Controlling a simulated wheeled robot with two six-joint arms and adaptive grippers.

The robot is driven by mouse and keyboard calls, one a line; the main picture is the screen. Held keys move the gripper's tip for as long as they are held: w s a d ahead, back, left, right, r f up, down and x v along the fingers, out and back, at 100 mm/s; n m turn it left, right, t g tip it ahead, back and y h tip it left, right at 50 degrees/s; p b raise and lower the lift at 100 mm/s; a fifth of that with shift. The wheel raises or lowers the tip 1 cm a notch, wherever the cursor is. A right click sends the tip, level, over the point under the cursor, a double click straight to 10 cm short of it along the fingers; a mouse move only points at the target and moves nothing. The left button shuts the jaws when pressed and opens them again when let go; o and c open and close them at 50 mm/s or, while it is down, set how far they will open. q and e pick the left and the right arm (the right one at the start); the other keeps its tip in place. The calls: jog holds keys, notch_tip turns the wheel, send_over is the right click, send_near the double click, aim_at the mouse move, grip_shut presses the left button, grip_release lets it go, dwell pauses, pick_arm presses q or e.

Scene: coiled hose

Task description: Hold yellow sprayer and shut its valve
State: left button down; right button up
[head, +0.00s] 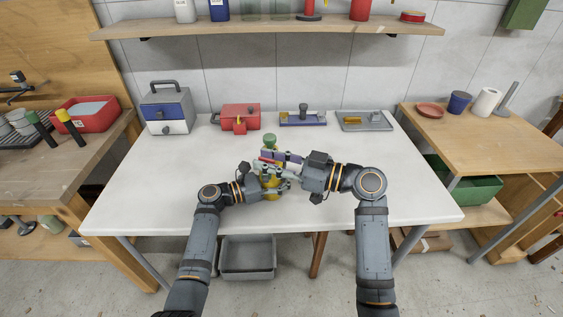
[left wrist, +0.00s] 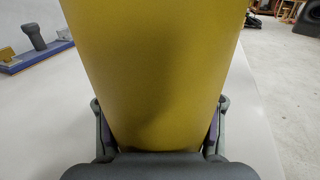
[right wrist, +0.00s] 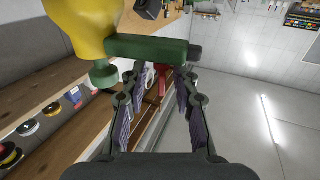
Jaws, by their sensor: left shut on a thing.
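The yellow sprayer (head: 269,181) stands over the white table near its middle, partly hidden by my grippers. Its yellow body (left wrist: 160,70) fills the left wrist view. My left gripper (left wrist: 158,135) is shut on this body, one finger at each side; in the head view the gripper (head: 270,189) is low on it. The sprayer's green top (head: 270,141) rises above the grippers. In the right wrist view a green bar (right wrist: 150,48) sticks out sideways from the yellow part. My right gripper (right wrist: 158,85) is open, its fingertips close to this bar; contact is unclear.
The white table (head: 150,200) is clear at left and right. A wall shelf (head: 270,27) hangs above.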

jog(key=v, duration=1.1)
jog(key=shift+d, duration=0.35)
jog(key=shift+s, duration=0.15)
jog(key=x, duration=1)
jog(key=shift+a, duration=0.4)
grip_shut()
